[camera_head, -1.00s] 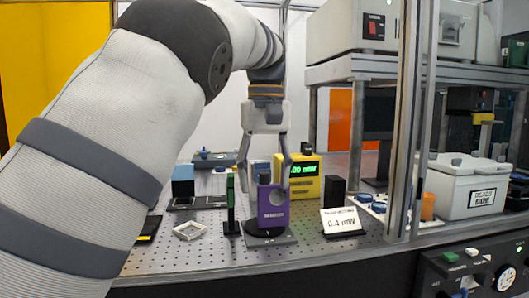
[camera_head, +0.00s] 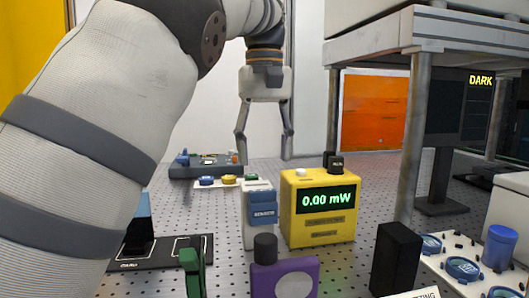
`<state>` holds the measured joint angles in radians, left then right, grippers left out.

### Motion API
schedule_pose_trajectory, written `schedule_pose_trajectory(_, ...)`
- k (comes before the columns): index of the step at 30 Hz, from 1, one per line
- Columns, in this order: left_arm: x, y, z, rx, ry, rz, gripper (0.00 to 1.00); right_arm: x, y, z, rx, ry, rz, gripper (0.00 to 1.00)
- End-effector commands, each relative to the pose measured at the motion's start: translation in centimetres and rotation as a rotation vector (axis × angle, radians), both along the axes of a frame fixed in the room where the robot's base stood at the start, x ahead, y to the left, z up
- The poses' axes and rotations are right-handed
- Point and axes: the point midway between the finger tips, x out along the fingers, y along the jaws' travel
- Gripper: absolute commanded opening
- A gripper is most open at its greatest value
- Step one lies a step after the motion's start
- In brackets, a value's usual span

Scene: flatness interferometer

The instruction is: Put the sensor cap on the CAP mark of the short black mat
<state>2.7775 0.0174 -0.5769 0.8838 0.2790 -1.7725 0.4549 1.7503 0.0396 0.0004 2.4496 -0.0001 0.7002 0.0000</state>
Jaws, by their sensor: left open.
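A blue piece with white lettering that looks like SENSOR (camera_head: 263,208) sits on the front of an upright white block (camera_head: 257,186); I take it for the sensor cap. My left gripper (camera_head: 264,158) is open and empty, pointing down above and behind it in the picture, apart from it. The short black mat (camera_head: 170,252) lies to the left, with white outlines and small lettering at its front left. I cannot read a CAP mark. My left arm partly hides the mat's left side. My right gripper is not in view.
A yellow power meter (camera_head: 318,208) reading 0.00 mW stands right of the white block. A purple mount (camera_head: 285,279) with a black knob and a green upright piece (camera_head: 191,270) stand in front. A black block (camera_head: 396,258) is at right. A grey tray (camera_head: 205,168) lies behind.

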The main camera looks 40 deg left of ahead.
Motion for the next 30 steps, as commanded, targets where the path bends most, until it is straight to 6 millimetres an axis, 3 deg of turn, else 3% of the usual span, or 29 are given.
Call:
schedule_pose_trajectory(2, -0.2, 0.0, -0.7, -0.001, 0.001, 0.001, 0.53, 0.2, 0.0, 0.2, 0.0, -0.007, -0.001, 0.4)
schedule_pose_trajectory(15, -0.2, -0.1, -10.3, 0.0, 0.0, 0.0, 0.53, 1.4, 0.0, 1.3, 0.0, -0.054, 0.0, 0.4)
schedule_pose_trajectory(20, -0.1, 0.0, -11.6, 0.001, -0.001, 0.0, 0.53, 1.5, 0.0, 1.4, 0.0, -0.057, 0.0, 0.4)
schedule_pose_trajectory(27, -0.1, 0.0, -11.8, 0.0, 0.0, 0.0, 0.53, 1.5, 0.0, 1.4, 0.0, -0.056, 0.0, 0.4)
schedule_pose_trajectory(30, -0.1, 0.0, -11.8, 0.0, 0.0, 0.0, 0.33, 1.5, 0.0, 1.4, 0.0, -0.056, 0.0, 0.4)
